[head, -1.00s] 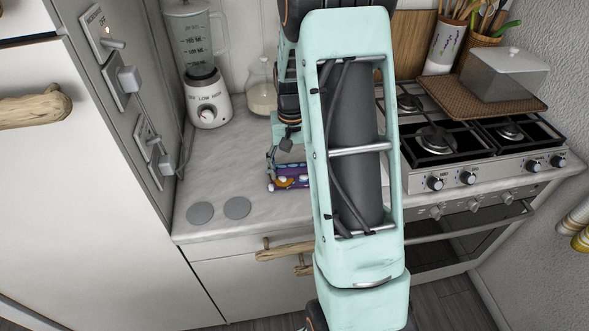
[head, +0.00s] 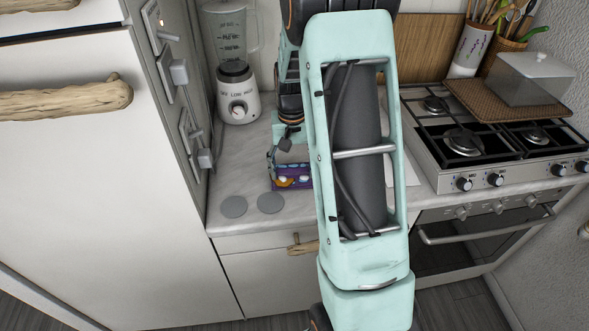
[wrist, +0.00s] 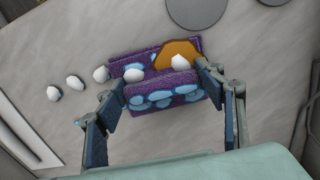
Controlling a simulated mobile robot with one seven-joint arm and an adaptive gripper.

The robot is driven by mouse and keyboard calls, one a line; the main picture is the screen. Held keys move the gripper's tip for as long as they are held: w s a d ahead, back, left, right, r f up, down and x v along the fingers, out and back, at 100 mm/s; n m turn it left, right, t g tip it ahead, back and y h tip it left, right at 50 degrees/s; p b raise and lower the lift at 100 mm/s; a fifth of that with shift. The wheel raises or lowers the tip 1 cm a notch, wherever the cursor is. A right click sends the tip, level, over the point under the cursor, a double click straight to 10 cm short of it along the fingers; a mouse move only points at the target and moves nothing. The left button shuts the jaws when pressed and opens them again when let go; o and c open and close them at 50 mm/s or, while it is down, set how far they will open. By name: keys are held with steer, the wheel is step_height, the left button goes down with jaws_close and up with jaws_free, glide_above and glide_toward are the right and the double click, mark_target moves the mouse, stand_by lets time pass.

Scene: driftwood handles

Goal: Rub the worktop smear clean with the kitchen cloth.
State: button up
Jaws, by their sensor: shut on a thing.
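My gripper (wrist: 163,84) is shut on the kitchen cloth (wrist: 160,101), which is purple with pale blue patterns and bunched between the fingers. The cloth is low at the worktop; it also shows in the head view (head: 290,183), partly behind my arm. A row of small white blobs (wrist: 75,82) runs along the worktop from the left up to the cloth, and a couple show over the cloth. They look like the smear. An orange-brown patch (wrist: 175,52) shows at the cloth; I cannot tell whether it is print or smear.
The marbled worktop (head: 235,180) has two flat grey discs (head: 234,206) (head: 270,203) near its front edge, close left of the cloth. A blender (head: 236,95) stands behind on the left. The gas hob (head: 480,145) is to the right. A tall cabinet (head: 70,150) bounds the left.

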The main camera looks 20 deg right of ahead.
step_height(320, 180, up, 3)
steer(key=shift+w+d+f, duration=0.1)
steer(key=shift+s+d+r+p, duration=0.1)
steer(key=shift+s+r+p, duration=0.1)
steer(key=shift+r+p, duration=1.9)
steer(key=shift+r, duration=0.65)
